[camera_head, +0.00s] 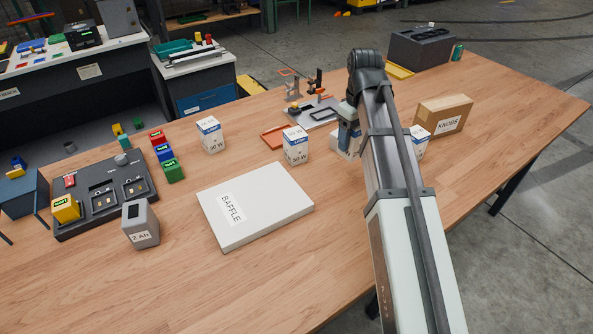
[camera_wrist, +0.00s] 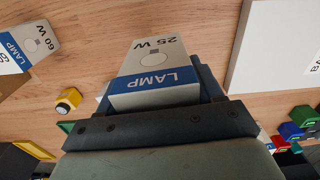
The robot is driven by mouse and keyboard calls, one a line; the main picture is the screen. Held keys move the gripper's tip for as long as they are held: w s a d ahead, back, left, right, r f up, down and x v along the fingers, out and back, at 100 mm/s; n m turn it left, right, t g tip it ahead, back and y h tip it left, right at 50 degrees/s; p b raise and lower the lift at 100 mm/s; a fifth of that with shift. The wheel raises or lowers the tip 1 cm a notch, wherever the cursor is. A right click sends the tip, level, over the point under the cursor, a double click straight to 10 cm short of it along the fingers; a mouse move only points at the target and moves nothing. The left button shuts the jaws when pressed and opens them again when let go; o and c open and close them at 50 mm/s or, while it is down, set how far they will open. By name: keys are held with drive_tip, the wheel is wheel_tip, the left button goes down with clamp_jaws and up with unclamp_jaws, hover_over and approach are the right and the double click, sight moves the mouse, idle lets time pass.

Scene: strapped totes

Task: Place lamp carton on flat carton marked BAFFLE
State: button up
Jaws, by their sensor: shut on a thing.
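The flat white carton marked BAFFLE (camera_head: 270,200) lies on the wooden table, its top bare. Its edge also shows at the right in the wrist view (camera_wrist: 262,50). My gripper (camera_wrist: 160,80) is shut on a white and blue lamp carton marked 25 W (camera_wrist: 153,60). In the head view my gripper (camera_head: 348,122) is to the right of and behind the flat carton, and my arm partly hides the held carton (camera_head: 345,146). I cannot tell whether it touches the table. Other lamp cartons stand at the back left (camera_head: 209,134), in the middle (camera_head: 295,147) and right of my arm (camera_head: 418,143).
A brown KNOBS carton (camera_head: 442,115) stands at the right. A grey 2 AN box (camera_head: 140,224) and a dark tray (camera_head: 95,192) with small coloured blocks lie left of the flat carton. A fixture (camera_head: 313,110) stands at the back. The front table area is clear.

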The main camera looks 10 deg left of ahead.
drive_tip(key=s+a+r+n, duration=0.1)
drive_tip(key=s+a, duration=0.2)
drive_tip(key=a, duration=0.5)
drive_tip(key=s+a+n, duration=0.2)
drive_tip(key=s+a, duration=0.2)
drive_tip(key=a, duration=0.3)
wheel_tip(320, 180, up, 2)
drive_tip(key=m, duration=0.3)
hover_over(253, 198)
drive_tip(key=shift+m, duration=0.3)
drive_tip(key=shift+f, duration=4.85)
drive_tip(key=shift+f, duration=0.15)
drive_tip(key=o, duration=1.1)
drive_tip(key=shift+r, duration=3.95)
